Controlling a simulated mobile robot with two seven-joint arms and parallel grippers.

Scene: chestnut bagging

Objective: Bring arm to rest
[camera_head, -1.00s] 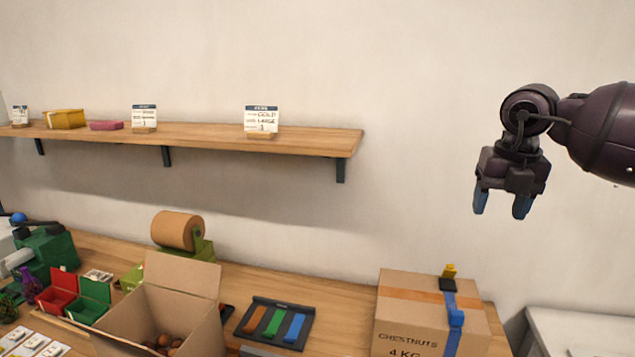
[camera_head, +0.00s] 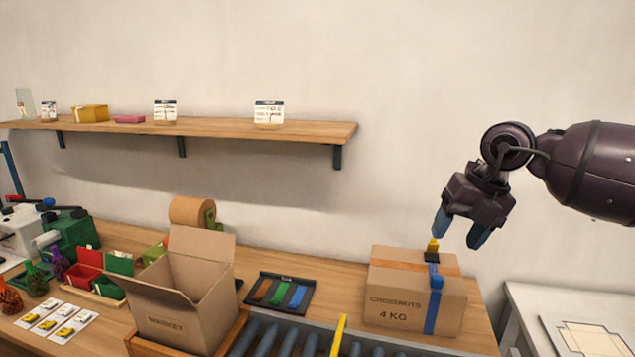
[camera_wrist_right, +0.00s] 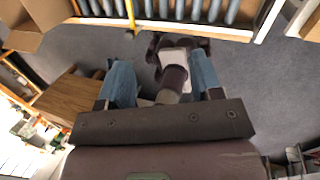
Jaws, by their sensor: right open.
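My right arm comes in from the right edge of the head view. Its dark gripper (camera_head: 461,231) is open and empty, with two blue fingers pointing down and tilted a little. In the picture the fingertips are just above and right of the closed chestnut box (camera_head: 395,290); I see no contact. The right wrist view also shows the open gripper (camera_wrist_right: 161,78) with nothing between its fingertips, above grey floor. My left gripper is not in view.
An open box (camera_head: 180,318) stands beside a roller conveyor (camera_head: 290,340) with a yellow bar (camera_head: 338,336). A tray of coloured strips (camera_head: 281,292) lies behind. A wall shelf (camera_head: 220,129) hangs above. A pale side table (camera_head: 570,310) is at right.

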